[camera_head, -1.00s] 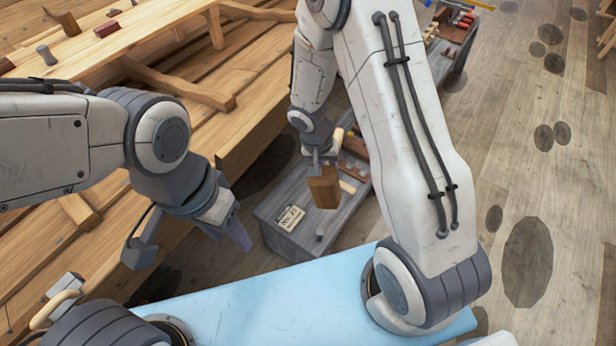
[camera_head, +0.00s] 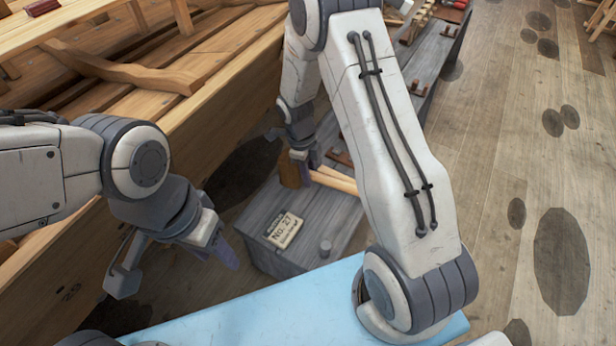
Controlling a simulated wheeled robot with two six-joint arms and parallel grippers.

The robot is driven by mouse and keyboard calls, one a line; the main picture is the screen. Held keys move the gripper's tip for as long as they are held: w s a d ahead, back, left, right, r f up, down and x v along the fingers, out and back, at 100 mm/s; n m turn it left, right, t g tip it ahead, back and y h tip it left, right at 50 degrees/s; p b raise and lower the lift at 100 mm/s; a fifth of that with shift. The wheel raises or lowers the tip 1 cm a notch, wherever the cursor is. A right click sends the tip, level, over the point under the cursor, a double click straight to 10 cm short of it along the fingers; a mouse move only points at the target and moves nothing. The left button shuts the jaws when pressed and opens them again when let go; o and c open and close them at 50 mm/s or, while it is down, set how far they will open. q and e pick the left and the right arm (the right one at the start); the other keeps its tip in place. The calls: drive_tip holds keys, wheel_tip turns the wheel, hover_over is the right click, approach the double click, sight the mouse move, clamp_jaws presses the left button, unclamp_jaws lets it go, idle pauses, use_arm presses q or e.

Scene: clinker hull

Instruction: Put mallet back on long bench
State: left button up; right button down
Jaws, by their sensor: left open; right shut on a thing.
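The mallet's brown wooden head (camera_head: 289,173) is at my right gripper (camera_head: 303,160), which is shut on the mallet. Pale wooden bars (camera_head: 335,181) show beside the gripper; I cannot tell which of them is the mallet's handle. The mallet appears at the left edge of the long grey bench (camera_head: 305,222), near its close end. I cannot tell whether it touches the bench top. My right arm hides part of the bench. My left gripper (camera_head: 175,262) is open and empty, to the left of the bench.
The wooden hull (camera_head: 150,125) fills the left side. A light blue surface (camera_head: 290,305) lies in front. The plank floor at right is open.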

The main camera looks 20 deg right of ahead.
drive_tip(key=shift+f+b, duration=2.7)
drive_tip(key=shift+f, duration=1.2)
drive_tip(key=shift+f+b, duration=0.4)
drive_tip(key=shift+f, duration=0.05)
drive_tip(key=c, duration=0.6)
unclamp_jaws()
wheel_tip(320, 180, up, 8)
drive_tip(key=p, duration=0.5)
drive_tip(key=shift+p, duration=0.4)
drive_tip(key=shift+s, duration=0.15)
